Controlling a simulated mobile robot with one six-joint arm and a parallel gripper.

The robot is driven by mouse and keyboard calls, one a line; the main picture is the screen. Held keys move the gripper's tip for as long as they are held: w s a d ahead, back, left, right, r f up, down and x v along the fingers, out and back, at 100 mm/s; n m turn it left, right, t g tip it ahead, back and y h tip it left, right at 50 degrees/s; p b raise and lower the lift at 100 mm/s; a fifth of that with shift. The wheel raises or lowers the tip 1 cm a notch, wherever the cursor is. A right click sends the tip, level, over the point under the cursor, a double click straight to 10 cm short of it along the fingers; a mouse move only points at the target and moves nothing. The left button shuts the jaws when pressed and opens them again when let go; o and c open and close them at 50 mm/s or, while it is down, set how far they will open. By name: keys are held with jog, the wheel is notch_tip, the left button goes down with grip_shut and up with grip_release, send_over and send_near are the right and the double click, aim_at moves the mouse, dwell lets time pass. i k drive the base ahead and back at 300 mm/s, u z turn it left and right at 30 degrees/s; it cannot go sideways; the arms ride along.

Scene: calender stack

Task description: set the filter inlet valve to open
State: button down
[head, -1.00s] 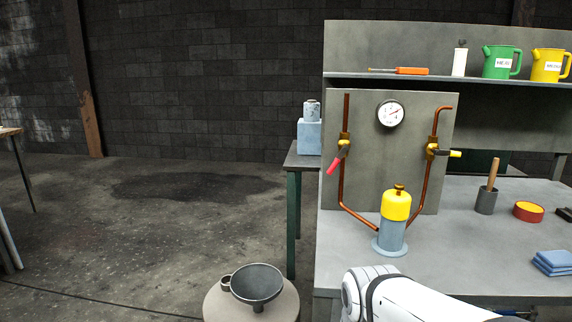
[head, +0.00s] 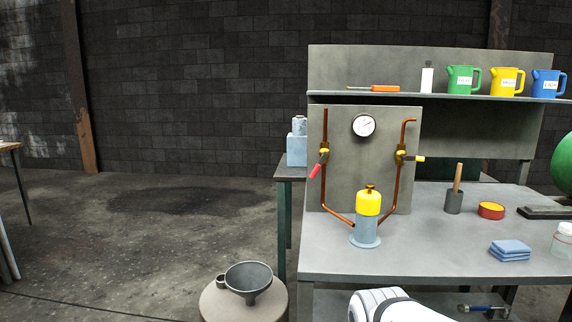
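A grey panel (head: 345,150) on the bench carries two copper pipe runs with a brass valve on each. The left valve (head: 324,154) has a red lever (head: 315,171) slanting down and left, at an angle to its upright pipe. The right valve (head: 401,156) has a yellow lever (head: 417,159) pointing right, roughly level, across its pipe. Both pipes run down to a filter (head: 367,210) with a yellow top and grey-blue bowl. I cannot tell from any label which valve is the inlet. My gripper is out of view; only a white arm link shows at the bottom.
A pressure gauge (head: 364,125) sits between the pipes. The bench (head: 400,262) also holds a grey pot (head: 453,201), a red-yellow tin (head: 491,210) and blue cloths (head: 510,250). Jugs stand on the shelf (head: 400,97). A funnel (head: 249,278) on a drum stands left; floor left is open.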

aim_at(323, 158)
jog(key=z, duration=0.05)
jog(key=i, duration=0.9)
jog(key=u, duration=0.05)
